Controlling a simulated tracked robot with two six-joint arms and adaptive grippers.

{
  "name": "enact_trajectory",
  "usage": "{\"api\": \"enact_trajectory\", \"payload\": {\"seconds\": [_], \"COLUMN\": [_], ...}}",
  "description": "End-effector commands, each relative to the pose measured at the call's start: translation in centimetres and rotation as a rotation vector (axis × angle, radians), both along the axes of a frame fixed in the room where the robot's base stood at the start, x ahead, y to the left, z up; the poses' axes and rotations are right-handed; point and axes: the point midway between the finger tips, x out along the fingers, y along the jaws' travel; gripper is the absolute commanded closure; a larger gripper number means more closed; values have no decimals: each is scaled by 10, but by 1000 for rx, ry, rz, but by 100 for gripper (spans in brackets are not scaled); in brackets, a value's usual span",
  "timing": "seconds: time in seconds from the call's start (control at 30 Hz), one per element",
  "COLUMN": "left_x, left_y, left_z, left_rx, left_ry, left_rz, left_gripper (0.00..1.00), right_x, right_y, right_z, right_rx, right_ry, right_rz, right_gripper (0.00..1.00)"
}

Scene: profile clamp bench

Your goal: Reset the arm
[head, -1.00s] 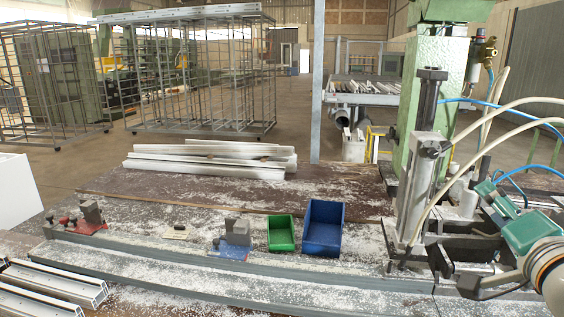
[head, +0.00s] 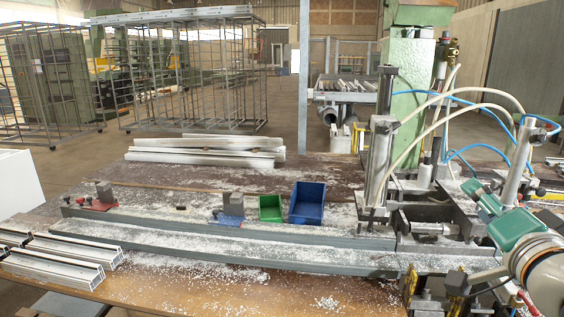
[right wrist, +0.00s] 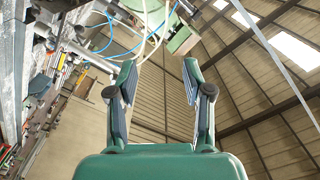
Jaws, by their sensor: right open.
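My right gripper (head: 479,192) is at the right of the head view. Its green body is beside the clamp machine and its fingers tilt to the upper left. In the right wrist view my right gripper (right wrist: 158,78) stands open, with a clear gap between its two green-and-dark fingers. Nothing is held between them. The fingers point up, with the roof behind them. My left gripper is not in view.
The clamp machine (head: 413,100) with blue and pale hoses rises close to my right arm. The bench holds a green bin (head: 271,208), a blue bin (head: 307,203), a red-based block (head: 103,196) and a pile of pale profiles (head: 205,150). Metal profiles (head: 75,245) lie at left.

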Motion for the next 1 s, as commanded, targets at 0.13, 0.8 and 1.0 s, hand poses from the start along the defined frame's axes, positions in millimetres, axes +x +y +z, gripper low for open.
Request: {"api": "enact_trajectory", "payload": {"seconds": [0.13, 0.8, 1.0], "left_x": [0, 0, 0], "left_y": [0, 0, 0], "left_z": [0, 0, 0], "left_rx": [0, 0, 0], "left_ry": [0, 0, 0], "left_rz": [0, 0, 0], "left_gripper": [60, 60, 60], "right_x": [17, 84, 49], "right_y": [-2, 51, 92], "right_z": [-27, -305, -449], "right_rx": [-4, -118, -174], "right_ry": [65, 644, 927], "right_rz": [-6, 159, 333], "right_gripper": [49, 49, 49]}}
